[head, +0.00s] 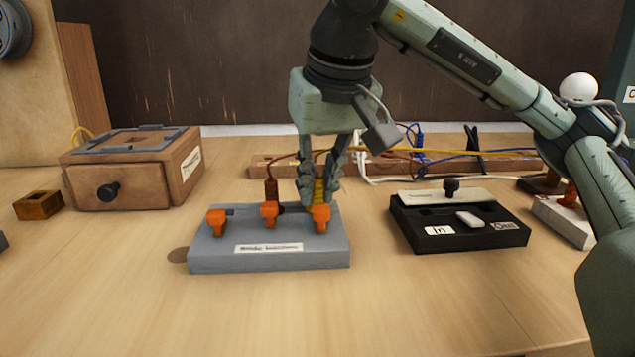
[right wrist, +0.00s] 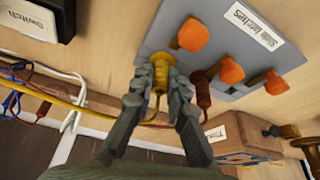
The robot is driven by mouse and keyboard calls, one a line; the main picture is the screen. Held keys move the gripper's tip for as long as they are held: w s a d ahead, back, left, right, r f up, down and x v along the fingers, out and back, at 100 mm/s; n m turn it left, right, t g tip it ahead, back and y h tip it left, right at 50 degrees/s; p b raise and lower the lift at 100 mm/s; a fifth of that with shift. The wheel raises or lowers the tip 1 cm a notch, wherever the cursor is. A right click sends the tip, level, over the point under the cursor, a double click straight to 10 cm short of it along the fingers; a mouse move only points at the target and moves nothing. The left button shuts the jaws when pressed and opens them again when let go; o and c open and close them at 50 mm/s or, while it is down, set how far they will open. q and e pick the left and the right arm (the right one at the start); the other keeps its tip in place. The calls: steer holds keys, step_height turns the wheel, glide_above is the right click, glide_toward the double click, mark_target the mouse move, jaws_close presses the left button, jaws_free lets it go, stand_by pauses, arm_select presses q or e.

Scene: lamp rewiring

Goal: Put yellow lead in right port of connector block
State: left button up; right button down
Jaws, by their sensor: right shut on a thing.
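The grey connector block (head: 270,262) lies on the table with a row of three orange levers along its top. My right gripper (head: 320,192) points down at the block's right end, shut on the plug of the yellow lead (head: 319,184). In the right wrist view the yellow plug (right wrist: 161,72) sits between the fingertips (right wrist: 158,85), its end at the block's face beside the end orange lever (right wrist: 193,35). How deep it sits in the right port cannot be told. A brown lead (head: 271,190) stands upright at the middle port. My left gripper is out of view.
A black switch box (head: 470,238) stands right of the block. A wooden box (head: 130,180) with a black knob and a small wooden block (head: 38,205) are at left. Blue, white and yellow wires run along a wooden strip (head: 400,163) behind. The table front is clear.

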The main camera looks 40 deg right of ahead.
steer(key=shift+f, duration=0.1)
steer(key=c, duration=1.4)
jaws_free()
steer(key=shift+c, duration=0.2)
steer(key=v, duration=1.2)
steer(key=shift+s, duration=0.1)
